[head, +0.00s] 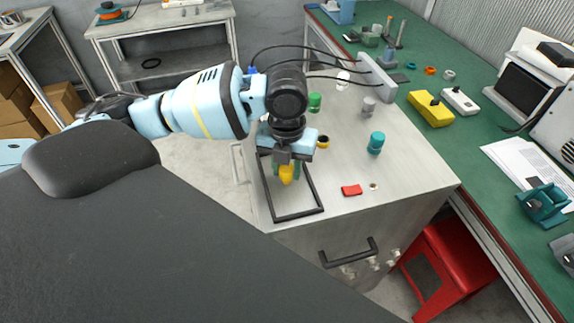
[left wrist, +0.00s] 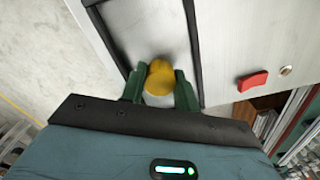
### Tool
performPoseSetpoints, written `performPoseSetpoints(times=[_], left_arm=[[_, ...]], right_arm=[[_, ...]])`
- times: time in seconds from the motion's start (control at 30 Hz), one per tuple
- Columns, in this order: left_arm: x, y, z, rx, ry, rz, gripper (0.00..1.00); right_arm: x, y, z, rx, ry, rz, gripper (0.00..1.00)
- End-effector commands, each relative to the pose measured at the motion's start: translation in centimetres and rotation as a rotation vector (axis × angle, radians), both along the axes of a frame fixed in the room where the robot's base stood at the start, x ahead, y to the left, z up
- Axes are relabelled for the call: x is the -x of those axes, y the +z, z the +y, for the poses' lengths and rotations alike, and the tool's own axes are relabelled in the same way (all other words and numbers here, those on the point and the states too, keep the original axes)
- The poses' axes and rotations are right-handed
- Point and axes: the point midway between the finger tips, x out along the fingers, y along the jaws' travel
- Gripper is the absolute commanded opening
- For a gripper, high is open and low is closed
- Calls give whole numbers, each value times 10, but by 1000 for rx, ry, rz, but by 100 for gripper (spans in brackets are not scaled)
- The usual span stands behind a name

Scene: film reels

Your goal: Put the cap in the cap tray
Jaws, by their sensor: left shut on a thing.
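My left gripper (head: 285,172) is shut on a yellow, rounded cap (head: 287,177), held between its green fingers. In the left wrist view the cap (left wrist: 160,76) sits between the fingertips, with a pale part on its near side. The cap tray (head: 296,216) looks like a black rectangular frame around a grey floor, at the left edge of the cabinet top. The gripper and cap are over the tray's inside. The tray's rim (left wrist: 194,45) also shows in the left wrist view. I cannot tell whether the cap touches the floor. My right gripper is not in view.
The cabinet top (head: 405,178) also holds a red block (head: 351,190), a small ring (head: 374,186), a dark-and-yellow piece (head: 323,142), and teal (head: 376,143), green (head: 314,102) and grey (head: 368,105) canisters. A green bench (head: 470,135) stands right; a red stool (head: 450,265) is below.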

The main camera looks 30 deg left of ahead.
Motion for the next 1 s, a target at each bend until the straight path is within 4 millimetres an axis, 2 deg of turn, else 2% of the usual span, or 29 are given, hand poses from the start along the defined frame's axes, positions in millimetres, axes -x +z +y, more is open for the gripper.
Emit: performPoseSetpoints(times=[0.3,0.33,0.47,0.8,0.87,1.0], left_arm=[[0,-3,0,0,0,0,9],[0,-3,0,1,0,0,34],[0,-3,0,0,0,0,51],[0,0,0,1,0,-1,52],[0,4,0,-1,0,-2,52],[-1,25,0,1,0,-6,52]], right_arm=[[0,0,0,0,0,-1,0],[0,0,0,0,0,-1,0],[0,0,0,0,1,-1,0],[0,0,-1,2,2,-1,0],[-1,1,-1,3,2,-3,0],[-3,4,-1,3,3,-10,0]])
